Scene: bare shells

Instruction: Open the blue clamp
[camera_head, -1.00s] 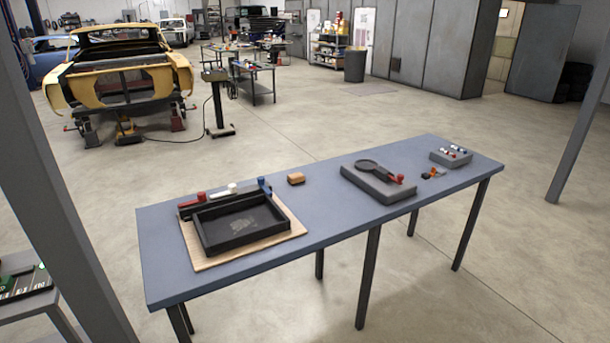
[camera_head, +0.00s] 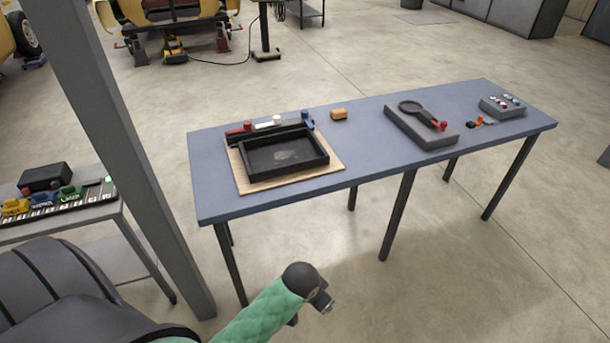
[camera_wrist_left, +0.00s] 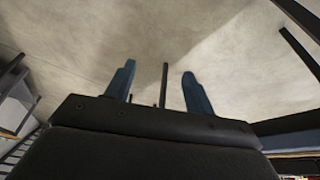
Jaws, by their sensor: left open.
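A dark bar (camera_head: 264,135) at the back of a wooden board (camera_head: 331,163) carries red (camera_head: 238,129), white (camera_head: 276,120) and blue (camera_head: 307,119) clamp handles. The blue one is at the bar's right end and stands up; its jaw is too small to make out. A black tray (camera_head: 287,172) sits in front of the bar. My left gripper (camera_wrist_left: 158,85) is open and empty over bare floor, its blue fingers apart. In the head view my green-sleeved arm is low in front of the table, well short of the clamp. My right gripper is not in view.
The blue-grey table (camera_head: 371,150) also holds an orange-brown block (camera_head: 339,114), a grey base with a round black part (camera_head: 423,129) and a small grey box (camera_head: 502,107). A grey post (camera_head: 122,155) and a side table (camera_head: 88,215) with coloured items stand at left.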

